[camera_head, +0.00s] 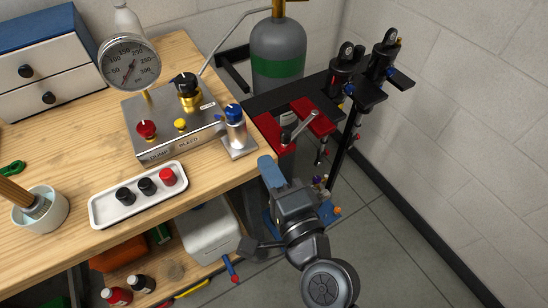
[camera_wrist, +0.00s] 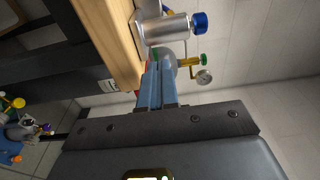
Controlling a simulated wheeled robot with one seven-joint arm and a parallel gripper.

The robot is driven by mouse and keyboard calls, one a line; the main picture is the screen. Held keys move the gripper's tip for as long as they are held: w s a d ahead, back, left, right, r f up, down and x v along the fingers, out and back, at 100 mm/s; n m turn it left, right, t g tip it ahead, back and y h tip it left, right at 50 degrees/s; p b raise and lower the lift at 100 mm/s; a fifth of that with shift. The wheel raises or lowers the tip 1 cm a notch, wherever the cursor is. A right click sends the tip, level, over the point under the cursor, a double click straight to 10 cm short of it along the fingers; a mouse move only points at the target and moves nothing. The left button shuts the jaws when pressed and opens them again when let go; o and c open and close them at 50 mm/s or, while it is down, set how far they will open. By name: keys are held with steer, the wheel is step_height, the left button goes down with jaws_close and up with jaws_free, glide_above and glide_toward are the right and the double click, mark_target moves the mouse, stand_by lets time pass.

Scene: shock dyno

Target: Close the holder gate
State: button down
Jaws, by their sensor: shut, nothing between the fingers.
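A black holder (camera_head: 368,92) stands at the back right and holds two upright black shock absorbers, a left one (camera_head: 341,70) and a right one (camera_head: 384,55). A dark arm with a blue end (camera_head: 400,78) sticks out beside the right shock and may be the holder gate; I cannot tell whether it is open or closed. My gripper (camera_head: 265,163) is beside the bench's right edge, in front of and left of the holder and apart from it. Its blue fingers (camera_wrist: 156,80) are together and empty. The holder is not recognisable in the wrist view.
A red clamp (camera_head: 313,117) with a metal lever lies between my gripper and the holder. The silver block with a blue knob (camera_head: 235,130) is close to my fingers, also in the wrist view (camera_wrist: 168,27). A gas cylinder (camera_head: 278,55) stands behind. Floor at right is clear.

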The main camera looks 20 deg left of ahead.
steer(key=s, duration=0.7)
steer(key=m+g+y+b, duration=0.45)
steer(key=m+g, duration=0.25)
steer(key=m, duration=0.6)
glide_toward(290, 139)
steer(key=x, duration=0.7)
steer(key=shift+r, duration=0.1)
steer(key=shift+p, duration=0.45)
